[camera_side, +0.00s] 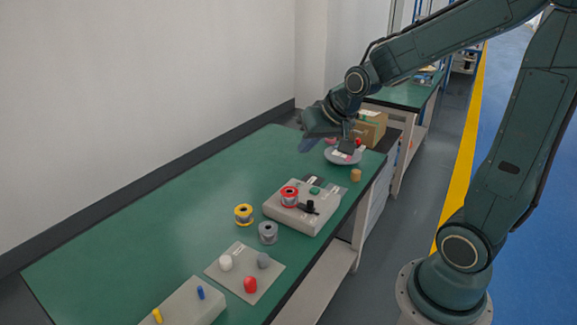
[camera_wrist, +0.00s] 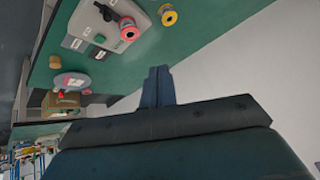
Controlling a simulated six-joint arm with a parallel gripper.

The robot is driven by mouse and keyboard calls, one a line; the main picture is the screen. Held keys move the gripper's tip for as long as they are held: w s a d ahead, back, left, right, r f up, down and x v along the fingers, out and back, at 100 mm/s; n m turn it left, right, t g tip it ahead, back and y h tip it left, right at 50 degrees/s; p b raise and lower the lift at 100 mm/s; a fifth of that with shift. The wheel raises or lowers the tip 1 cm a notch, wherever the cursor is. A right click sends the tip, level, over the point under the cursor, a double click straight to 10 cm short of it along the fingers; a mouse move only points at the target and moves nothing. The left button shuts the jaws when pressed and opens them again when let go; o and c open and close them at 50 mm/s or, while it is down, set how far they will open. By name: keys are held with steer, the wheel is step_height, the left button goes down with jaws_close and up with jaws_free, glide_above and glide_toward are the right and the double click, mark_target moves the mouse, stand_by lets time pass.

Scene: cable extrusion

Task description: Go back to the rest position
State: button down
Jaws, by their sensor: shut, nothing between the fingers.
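My gripper (camera_side: 306,147) is above the far end of the green table (camera_side: 130,220) in the side view, to the left of a round grey dish (camera_side: 331,155). Its two dark blue fingers (camera_wrist: 159,74) are together and empty in the wrist view. They point toward the bare green top and the white wall. The gripper appears clear of the table and touches nothing that I can see.
A grey plate (camera_side: 235,283) holds several knobs. A cardboard box (camera_side: 371,130) is behind. The table's left side is clear.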

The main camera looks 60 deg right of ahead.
steer(key=s+a+r+n, duration=0.2)
steer(key=s+a, duration=0.2)
steer(key=s, duration=0.4)
steer(key=s+a+r+n+g+y, duration=0.1)
steer(key=s+a+r+n, duration=0.2)
steer(key=s, duration=0.6)
steer(key=shift+s+a+r+n+g, duration=0.2)
steer(key=shift+a+r+n+g, duration=0.1)
steer(key=shift+a, duration=0.65)
